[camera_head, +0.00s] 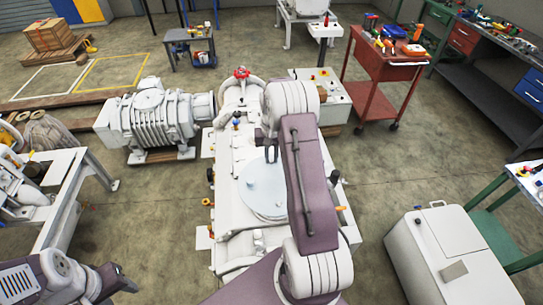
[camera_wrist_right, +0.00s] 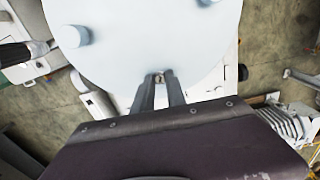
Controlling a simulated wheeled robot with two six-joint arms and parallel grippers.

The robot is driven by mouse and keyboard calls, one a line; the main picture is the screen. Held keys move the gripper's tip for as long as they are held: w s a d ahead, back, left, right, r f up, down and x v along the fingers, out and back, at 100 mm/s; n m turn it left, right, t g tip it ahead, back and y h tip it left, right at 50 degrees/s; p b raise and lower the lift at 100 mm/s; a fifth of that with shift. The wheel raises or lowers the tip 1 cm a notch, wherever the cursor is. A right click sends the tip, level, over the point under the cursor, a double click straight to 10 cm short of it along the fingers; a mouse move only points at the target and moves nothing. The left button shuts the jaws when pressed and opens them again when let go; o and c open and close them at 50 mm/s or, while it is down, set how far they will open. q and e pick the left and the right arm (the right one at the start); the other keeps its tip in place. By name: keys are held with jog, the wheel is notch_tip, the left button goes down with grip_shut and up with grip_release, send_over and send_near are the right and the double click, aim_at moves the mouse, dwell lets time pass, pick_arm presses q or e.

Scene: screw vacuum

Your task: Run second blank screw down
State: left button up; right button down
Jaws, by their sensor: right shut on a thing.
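The round pale blank plate (camera_head: 258,197) lies flat on top of the white vacuum unit (camera_head: 229,160), partly covered by my right arm. It fills the top of the right wrist view (camera_wrist_right: 150,35), with pale round knobs on it. My right gripper (camera_head: 271,154) is at the plate's far edge. In the right wrist view its two fingers (camera_wrist_right: 161,77) close on a small metallic screw (camera_wrist_right: 158,77) at the plate's rim. The screw is mostly hidden, so its depth cannot be told. My left gripper (camera_head: 124,282) is at the lower left, away from the unit; its opening is unclear.
A ribbed pump (camera_head: 155,118) stands left of the unit. A white cabinet (camera_head: 450,258) is at the lower right. A red cart with tools (camera_head: 385,50) stands behind on the right. Open floor (camera_head: 375,180) lies right of the unit.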

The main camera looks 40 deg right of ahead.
aim_at(271, 161)
jog(key=m, duration=0.3)
jog(key=shift+r+m, duration=0.1)
jog(key=shift+m, duration=0.2)
jog(key=m, duration=0.3)
jog(key=shift+m+p, duration=0.3)
jog(key=m, duration=0.6)
jog(key=shift+w+m, duration=0.1)
jog(key=shift+m, duration=0.3)
jog(key=c, duration=1.3)
grip_release()
jog(key=shift+c, duration=0.2)
notch_tip(271, 161, up, 9)
jog(key=b, duration=0.1)
jog(key=shift+b, duration=0.35)
